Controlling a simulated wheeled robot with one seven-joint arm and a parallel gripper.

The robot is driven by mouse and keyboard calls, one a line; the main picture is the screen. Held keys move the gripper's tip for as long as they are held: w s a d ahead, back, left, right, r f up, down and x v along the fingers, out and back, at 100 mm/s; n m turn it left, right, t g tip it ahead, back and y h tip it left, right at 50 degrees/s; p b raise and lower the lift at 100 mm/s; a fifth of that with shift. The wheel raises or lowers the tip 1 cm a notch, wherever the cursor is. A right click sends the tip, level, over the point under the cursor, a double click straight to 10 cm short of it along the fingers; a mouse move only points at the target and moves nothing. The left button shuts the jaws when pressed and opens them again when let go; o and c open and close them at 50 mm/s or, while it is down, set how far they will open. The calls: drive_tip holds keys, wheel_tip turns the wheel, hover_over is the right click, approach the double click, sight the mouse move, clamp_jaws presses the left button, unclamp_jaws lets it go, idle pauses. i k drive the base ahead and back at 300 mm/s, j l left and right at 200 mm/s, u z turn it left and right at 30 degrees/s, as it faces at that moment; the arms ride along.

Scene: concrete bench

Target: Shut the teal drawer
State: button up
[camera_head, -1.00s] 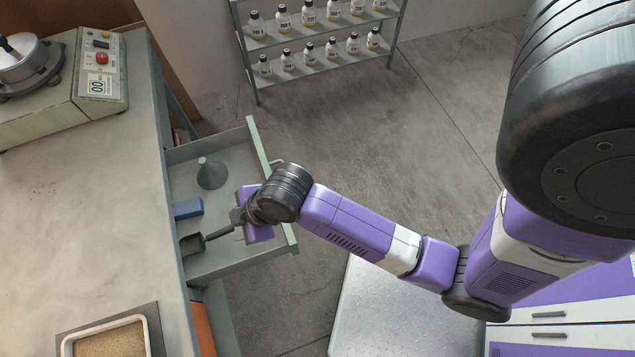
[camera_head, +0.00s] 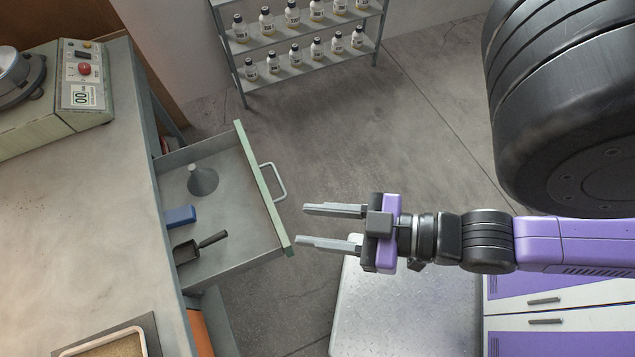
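The teal drawer (camera_head: 262,187) is pulled out from under the bench, its pale green front facing right with a grey bar handle (camera_head: 280,181) on it. Inside it lie a grey funnel (camera_head: 202,181), a blue block (camera_head: 180,216) and a black scoop (camera_head: 199,247). My gripper (camera_head: 333,227) is to the right of the drawer front, near its lower end, apart from it. Its two fingers point left, spread open with nothing between them.
The bench top (camera_head: 85,200) fills the left, with a green machine (camera_head: 62,100) and a tray of grains (camera_head: 112,341). A shelf of bottles (camera_head: 300,62) stands at the back. Open concrete floor (camera_head: 380,140) lies right of the drawer.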

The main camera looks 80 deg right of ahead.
sight(237, 206)
drive_tip(key=k+l, duration=0.2)
drive_tip(key=l, duration=0.15)
drive_tip(key=k+l+u, duration=0.15)
drive_tip(key=l, duration=0.25)
drive_tip(key=k+l, duration=0.25)
drive_tip(key=k+z, duration=0.15)
drive_tip(key=k, duration=0.15)
